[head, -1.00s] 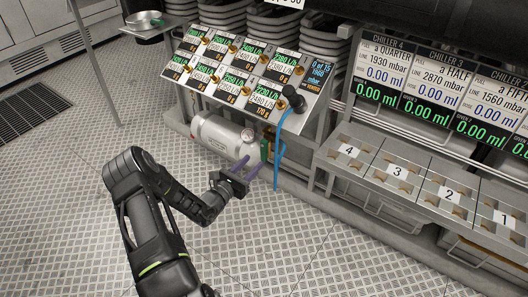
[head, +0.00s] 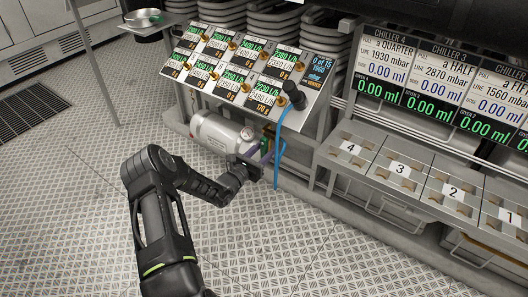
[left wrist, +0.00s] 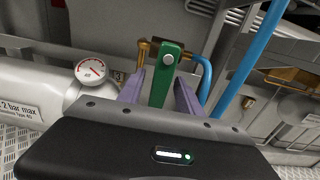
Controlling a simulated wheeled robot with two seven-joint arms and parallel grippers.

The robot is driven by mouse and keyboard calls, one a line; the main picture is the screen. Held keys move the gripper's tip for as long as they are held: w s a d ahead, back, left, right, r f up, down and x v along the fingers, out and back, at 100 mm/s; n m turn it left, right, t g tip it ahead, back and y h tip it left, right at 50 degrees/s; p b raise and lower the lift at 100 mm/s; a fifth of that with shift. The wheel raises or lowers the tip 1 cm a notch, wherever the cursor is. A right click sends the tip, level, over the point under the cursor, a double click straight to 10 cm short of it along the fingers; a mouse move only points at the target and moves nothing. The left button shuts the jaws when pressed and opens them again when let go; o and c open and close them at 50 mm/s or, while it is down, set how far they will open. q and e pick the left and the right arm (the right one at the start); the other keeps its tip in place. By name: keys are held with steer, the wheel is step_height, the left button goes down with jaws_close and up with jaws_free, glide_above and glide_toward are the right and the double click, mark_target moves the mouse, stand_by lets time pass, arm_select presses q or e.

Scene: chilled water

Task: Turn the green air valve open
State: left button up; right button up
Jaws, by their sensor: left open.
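The green air valve (left wrist: 167,73) is a flat green handle with a round bolt near its top, standing upright on brass fittings in the left wrist view. My left gripper (left wrist: 160,90) is open, with one purple finger on each side of the handle. I cannot tell whether either finger touches it. In the head view the left gripper (head: 259,152) is at the right end of the white air tank (head: 218,131), in front of the green valve (head: 265,144). The tank with its red-marked gauge (left wrist: 90,70) also shows in the left wrist view. My right gripper is out of view.
A blue hose (head: 281,145) hangs just right of the valve. A sloped panel of displays (head: 240,70) stands above the tank. A numbered metal bench (head: 400,170) is to the right. The floor in front is clear.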

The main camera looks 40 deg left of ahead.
arm_select(q)
steer(key=shift+c, duration=0.4)
jaws_close()
stand_by(0.9)
